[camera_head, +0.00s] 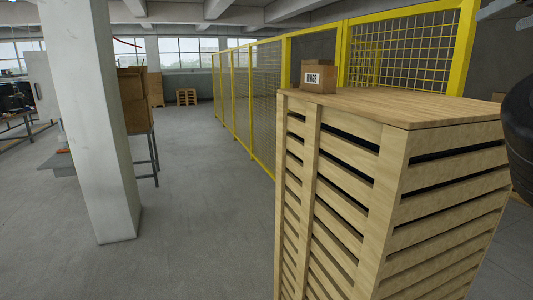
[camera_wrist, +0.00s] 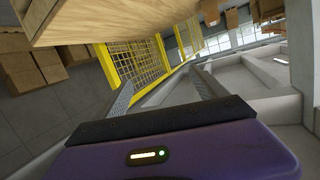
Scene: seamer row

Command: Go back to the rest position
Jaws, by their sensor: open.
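My gripper (camera_wrist: 163,80) shows in the wrist view, with its purple housing and dark bar at the bottom. Its two grey fingers stand apart, with nothing between them. The wrist picture is strongly tilted. In the head view the fingers are out of sight; only dark rounded parts, probably of my arm, show at the right edge, beside the slatted wooden crate (camera_head: 345,195). In the wrist view a wooden surface (camera_wrist: 100,15) shows at the top left, clear of the fingers.
A cardboard box (camera_head: 318,78) with a printed label stands on the crate's top. Yellow mesh fencing (camera_head: 255,90) runs behind the crate. A pale pillar (camera_head: 92,120) stands at left, near a table with a carton (camera_head: 135,100). The grey floor between pillar and crate is clear.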

